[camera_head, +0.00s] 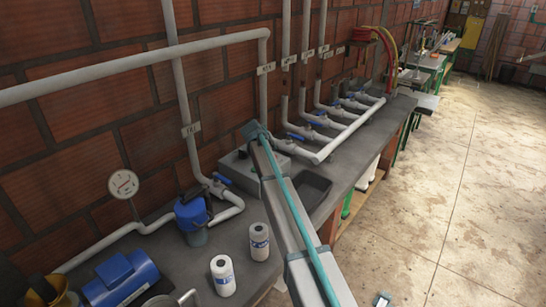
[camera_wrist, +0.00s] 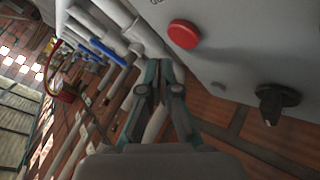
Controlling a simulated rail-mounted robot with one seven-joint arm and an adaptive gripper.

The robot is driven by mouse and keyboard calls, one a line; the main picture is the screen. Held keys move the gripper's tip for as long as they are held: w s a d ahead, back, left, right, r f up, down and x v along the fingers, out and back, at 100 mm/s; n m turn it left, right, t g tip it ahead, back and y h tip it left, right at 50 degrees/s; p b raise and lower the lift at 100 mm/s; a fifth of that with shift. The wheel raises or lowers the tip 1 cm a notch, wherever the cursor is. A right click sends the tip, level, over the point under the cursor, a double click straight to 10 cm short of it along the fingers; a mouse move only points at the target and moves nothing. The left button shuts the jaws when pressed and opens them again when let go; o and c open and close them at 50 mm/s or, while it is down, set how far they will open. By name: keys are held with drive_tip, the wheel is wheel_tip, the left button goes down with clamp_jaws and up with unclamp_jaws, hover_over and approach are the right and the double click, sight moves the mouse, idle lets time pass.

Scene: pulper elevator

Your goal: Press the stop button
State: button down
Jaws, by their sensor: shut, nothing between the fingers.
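The red round button (camera_wrist: 184,34), which looks like the stop button, stands out from the face of a grey control box (camera_wrist: 225,70) in the wrist view. A black knob (camera_wrist: 275,103) sits on the same face, to the right. My gripper (camera_wrist: 159,64) is shut and empty, with its fingertips below and left of the red button in the picture. I see no contact between them. In the head view a grey box (camera_head: 238,165) stands on the counter by the wall, partly behind my arm.
White pipes with blue-handled valves (camera_head: 313,118) run along the wall beside the box. A dark sink (camera_head: 309,187) is at its right. The floor (camera_head: 470,200) at right is clear.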

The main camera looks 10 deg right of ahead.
drive_tip(key=shift+r+p, duration=0.45)
drive_tip(key=shift+r, duration=1.4)
